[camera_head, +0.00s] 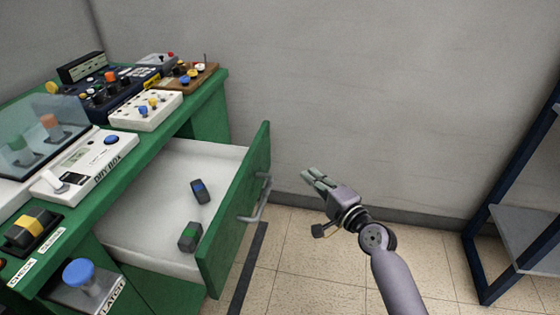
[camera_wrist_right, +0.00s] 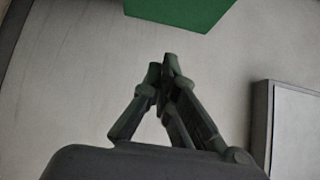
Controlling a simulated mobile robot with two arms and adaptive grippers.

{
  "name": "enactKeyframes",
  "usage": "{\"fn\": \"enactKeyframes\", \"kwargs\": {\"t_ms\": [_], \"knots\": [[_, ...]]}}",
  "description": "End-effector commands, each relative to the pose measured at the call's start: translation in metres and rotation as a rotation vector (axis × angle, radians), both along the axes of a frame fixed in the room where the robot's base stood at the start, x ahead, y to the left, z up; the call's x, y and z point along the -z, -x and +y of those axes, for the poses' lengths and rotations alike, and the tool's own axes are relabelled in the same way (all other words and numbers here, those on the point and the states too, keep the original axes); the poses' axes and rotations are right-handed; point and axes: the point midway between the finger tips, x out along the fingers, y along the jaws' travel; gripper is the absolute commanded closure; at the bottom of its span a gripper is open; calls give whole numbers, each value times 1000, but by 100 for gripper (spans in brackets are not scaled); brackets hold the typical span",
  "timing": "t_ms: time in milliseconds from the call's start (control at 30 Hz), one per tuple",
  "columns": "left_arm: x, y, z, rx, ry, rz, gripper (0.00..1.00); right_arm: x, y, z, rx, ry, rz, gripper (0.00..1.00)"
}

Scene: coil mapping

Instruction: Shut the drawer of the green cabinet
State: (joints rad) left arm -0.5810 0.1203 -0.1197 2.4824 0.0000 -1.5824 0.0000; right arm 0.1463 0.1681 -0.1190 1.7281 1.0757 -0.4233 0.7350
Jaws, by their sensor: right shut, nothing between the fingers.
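The green cabinet (camera_head: 215,112) stands at the left in the head view. Its drawer (camera_head: 150,165) is pulled well out, with a green front panel (camera_head: 240,215) and a metal bar handle (camera_head: 262,200). A green surface (camera_wrist_right: 180,10) also shows at the top of the right wrist view; I cannot tell which part it is. My right gripper (camera_head: 312,178) is shut and empty, to the right of the drawer front and apart from it. Its closed fingertips (camera_wrist_right: 168,65) show in the right wrist view. My left gripper is not in view.
Control boxes (camera_head: 145,108) and a dry box (camera_head: 85,165) stand on the cabinet top. A dark blue shelf frame (camera_head: 500,210) stands right. Floor between is clear.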

Motion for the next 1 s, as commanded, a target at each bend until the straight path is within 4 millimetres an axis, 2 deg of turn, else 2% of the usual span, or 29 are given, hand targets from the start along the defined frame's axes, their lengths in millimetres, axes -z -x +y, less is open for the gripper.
{"fn": "enactKeyframes", "kwargs": {"t_ms": [267, 400, 500, 633, 1000], "knots": [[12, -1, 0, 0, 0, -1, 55, 1, -54, 28, -1, 1, -2, 100], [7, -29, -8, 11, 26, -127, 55, 1, -75, 41, -2, 1, 0, 100], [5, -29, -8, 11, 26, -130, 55, 0, -78, 57, -1, 0, 1, 100], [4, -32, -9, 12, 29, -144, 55, 0, -82, 69, 0, 1, 0, 100], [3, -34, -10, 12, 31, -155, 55, 0, -84, 75, 1, 4, 0, 100]]}}
